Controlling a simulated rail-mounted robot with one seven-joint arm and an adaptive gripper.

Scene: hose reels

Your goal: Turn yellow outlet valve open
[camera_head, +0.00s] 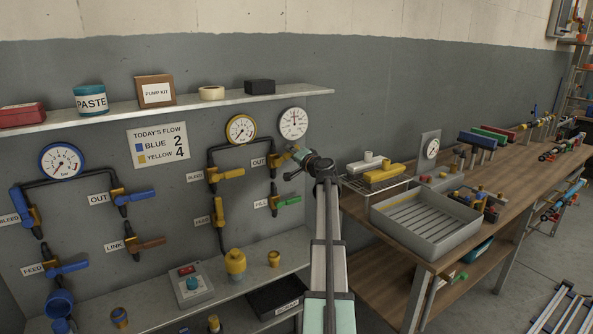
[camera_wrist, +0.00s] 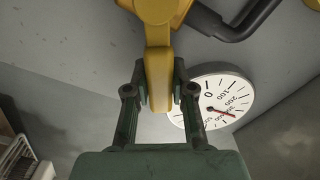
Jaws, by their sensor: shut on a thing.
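The yellow outlet valve (camera_head: 275,160) is on the wall panel beside the right-hand OUT label (camera_head: 258,162), under the white gauge. My gripper (camera_head: 296,152) is at the valve's right side in the head view and hides most of its lever. In the wrist view, the yellow lever (camera_wrist: 158,70) runs down between the two fingers of my gripper (camera_wrist: 159,88). The fingers are shut on the lever, one on each side. The far side of the lever is hidden.
The white gauge (camera_head: 293,123) is close by and shows in the wrist view (camera_wrist: 222,98). A green-handled FILL valve (camera_head: 287,200) sits below, a yellow BLEED valve (camera_head: 228,173) to the left. A shelf (camera_head: 225,101) runs above. A workbench with a grey tray (camera_head: 425,230) stands right.

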